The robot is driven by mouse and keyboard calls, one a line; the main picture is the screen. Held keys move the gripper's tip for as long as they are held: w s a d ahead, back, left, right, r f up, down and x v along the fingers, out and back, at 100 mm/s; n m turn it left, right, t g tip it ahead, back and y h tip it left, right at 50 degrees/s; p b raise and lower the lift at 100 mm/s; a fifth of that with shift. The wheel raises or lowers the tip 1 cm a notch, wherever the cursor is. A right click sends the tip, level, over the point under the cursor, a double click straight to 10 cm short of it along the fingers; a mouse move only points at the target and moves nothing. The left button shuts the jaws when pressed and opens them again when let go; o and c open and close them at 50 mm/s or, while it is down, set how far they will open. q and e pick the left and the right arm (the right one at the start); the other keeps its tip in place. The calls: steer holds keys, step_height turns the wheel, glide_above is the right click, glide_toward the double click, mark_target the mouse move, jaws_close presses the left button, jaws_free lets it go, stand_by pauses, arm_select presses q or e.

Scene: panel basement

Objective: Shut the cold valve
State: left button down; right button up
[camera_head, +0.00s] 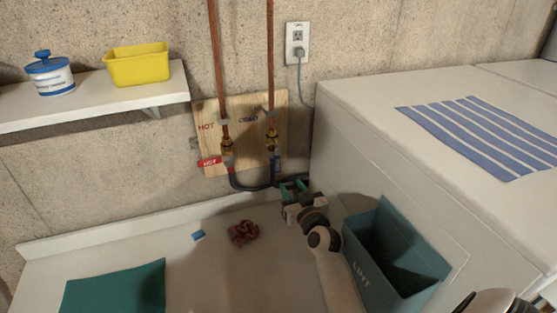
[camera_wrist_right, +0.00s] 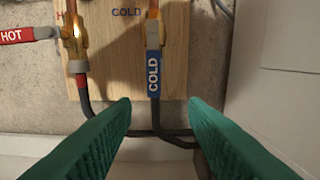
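The cold valve (camera_head: 271,140) is a brass fitting on the right copper pipe, on a wooden board marked HOT and COLD. Its blue handle (camera_wrist_right: 154,76), lettered COLD, hangs straight down in line with the pipe. The handle is partly visible in the head view (camera_head: 277,162). My right gripper (camera_head: 294,186) is just below and right of the handle in the head view. In the wrist view its teal fingers (camera_wrist_right: 159,102) are wide apart and empty, with the handle's lower end beyond the gap between them. My left gripper is not in view.
The hot valve's red handle (camera_wrist_right: 28,35) points left, crosswise to its pipe. A black hose (camera_head: 250,187) loops below the valves. A white appliance (camera_head: 350,140) and a teal LINT bin (camera_head: 365,270) stand right. A shelf (camera_head: 90,100) is left; a crumpled red cloth (camera_head: 243,233) lies below.

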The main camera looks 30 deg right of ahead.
mark_target(278, 167)
steer(key=w, duration=0.1)
steer(key=w+r, duration=0.1)
steer(key=w, duration=0.1)
steer(key=w+p, duration=0.1)
steer(key=shift+w+r, duration=0.15)
steer(key=shift+r, duration=0.1)
steer(key=x, duration=0.3)
steer(key=shift+w+d+f, duration=0.25)
steer(key=shift+w+f, duration=0.1)
steer(key=shift+f, duration=0.05)
steer(key=shift+x, duration=0.9)
steer(key=shift+w+r, duration=0.1)
steer(key=shift+w, duration=0.1)
steer(key=shift+c, duration=0.2)
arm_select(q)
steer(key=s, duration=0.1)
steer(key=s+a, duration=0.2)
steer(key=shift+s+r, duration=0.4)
arm_select(e)
steer(key=shift+a, duration=0.1)
jaws_close()
